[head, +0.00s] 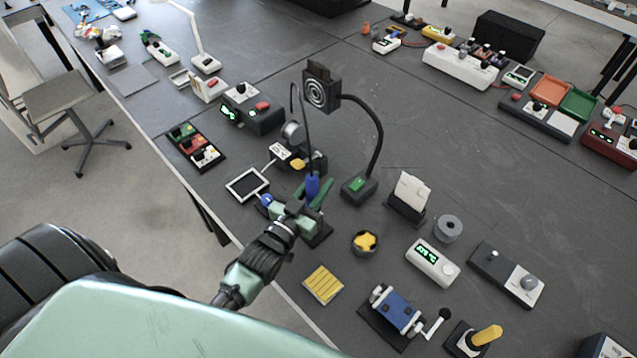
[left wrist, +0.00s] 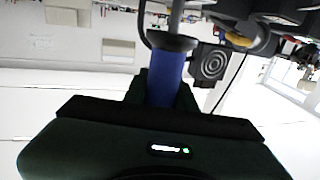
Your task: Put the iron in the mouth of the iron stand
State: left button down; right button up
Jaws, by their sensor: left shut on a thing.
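My left gripper (head: 311,199) is shut on the blue handle of the iron (head: 312,184), above the dark tabletop. In the left wrist view, the blue handle (left wrist: 165,80) sits between the fingers, with a dark collar and a grey shaft running out of the top of the picture. A thin dark cord loops up from the iron in the head view. What appears to be the iron stand, with a round silver mouth (head: 293,133), is just beyond the gripper, apart from the handle. The iron's tip cannot be made out. My right gripper is not in view.
A fume extractor (head: 321,92) on a curved neck stands close behind the iron; its base (head: 360,188) is to the right. A white-framed pad (head: 247,185) lies left. A brass-wool pot (head: 365,242) and yellow sponge (head: 323,284) are nearer.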

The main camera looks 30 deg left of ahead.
pick_arm(q)
jog(key=shift+f+b, duration=0.85)
jog(key=shift+f, duration=0.35)
jog(key=c, duration=1.1)
grip_release()
jog(key=shift+s+f, duration=0.1)
jog(key=s, duration=0.2)
jog(key=s+b, duration=0.1)
jog(key=s, duration=0.4)
jog(key=shift+s+a+b, duration=0.25)
jog(key=shift+s+b, duration=0.05)
jog(key=shift+b, duration=0.1)
